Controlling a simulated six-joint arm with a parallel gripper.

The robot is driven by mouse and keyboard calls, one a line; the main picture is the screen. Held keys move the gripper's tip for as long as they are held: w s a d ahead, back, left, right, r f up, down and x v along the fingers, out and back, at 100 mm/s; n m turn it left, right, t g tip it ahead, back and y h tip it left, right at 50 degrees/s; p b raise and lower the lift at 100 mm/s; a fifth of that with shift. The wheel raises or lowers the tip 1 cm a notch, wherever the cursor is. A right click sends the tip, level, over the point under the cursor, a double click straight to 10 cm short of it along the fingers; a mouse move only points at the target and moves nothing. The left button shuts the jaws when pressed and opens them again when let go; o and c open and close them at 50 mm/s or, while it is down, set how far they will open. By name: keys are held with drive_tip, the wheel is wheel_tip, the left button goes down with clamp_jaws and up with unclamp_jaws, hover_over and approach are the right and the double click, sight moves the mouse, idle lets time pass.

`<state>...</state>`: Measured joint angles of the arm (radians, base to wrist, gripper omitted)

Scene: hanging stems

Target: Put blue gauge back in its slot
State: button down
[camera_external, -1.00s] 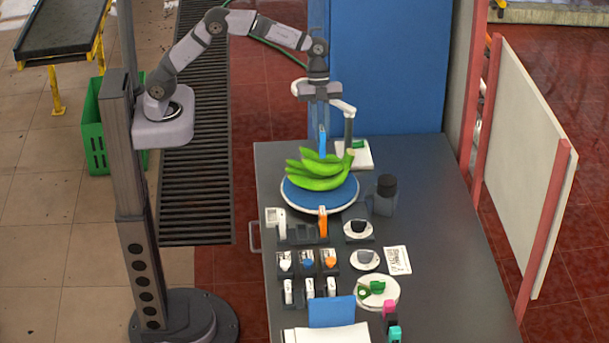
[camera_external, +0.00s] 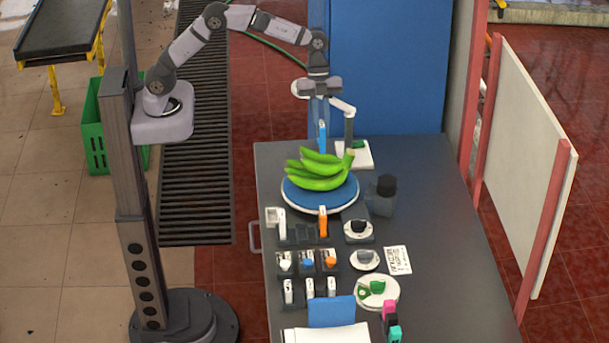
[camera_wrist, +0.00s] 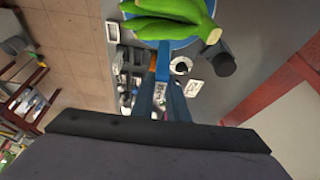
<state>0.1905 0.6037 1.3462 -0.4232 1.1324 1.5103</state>
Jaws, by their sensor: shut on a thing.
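My gripper (camera_external: 322,115) is shut on the blue gauge (camera_external: 322,135) and holds it hanging down, just behind and above the green bananas (camera_external: 322,170). In the wrist view the blue gauge (camera_wrist: 163,62) sticks out past the dark fingers, in front of the blue-rimmed plate. A dark rack (camera_external: 304,234) stands on the table in front of the bananas. A white gauge (camera_external: 281,222) is upright at its left end and an orange gauge (camera_external: 323,222) at its right end. The middle place between them looks empty.
The bananas lie on a round blue-and-white platform (camera_external: 301,203). A dark jar (camera_external: 385,190) stands to its right, and a lamp-like white stand (camera_external: 347,122) behind it. Small holders with knobs and a blue panel (camera_external: 331,311) are in front. The table's right side is mostly clear.

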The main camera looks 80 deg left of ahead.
drive_tip(key=s+d+f+b, duration=0.2)
drive_tip(key=s+d+f, duration=0.1)
drive_tip(key=d+f, duration=0.3)
drive_tip(key=s+d+f+b, duration=0.1)
drive_tip(key=s+d+f, duration=0.3)
drive_tip(key=d, duration=0.6)
drive_tip(key=shift+f+b, duration=0.35)
drive_tip(key=shift+f, duration=0.6)
drive_tip(key=shift+s+d+f, duration=0.1)
drive_tip(key=shift+f, duration=0.05)
drive_tip(key=shift+f+b, duration=1.25)
drive_tip(key=shift+f, duration=1.05)
drive_tip(key=shift+f+b, duration=1.45)
drive_tip(key=shift+b, duration=0.15)
drive_tip(key=c, duration=1.6)
unclamp_jaws()
drive_tip(key=shift+c, duration=0.2)
drive_tip(key=shift+r, duration=0.1)
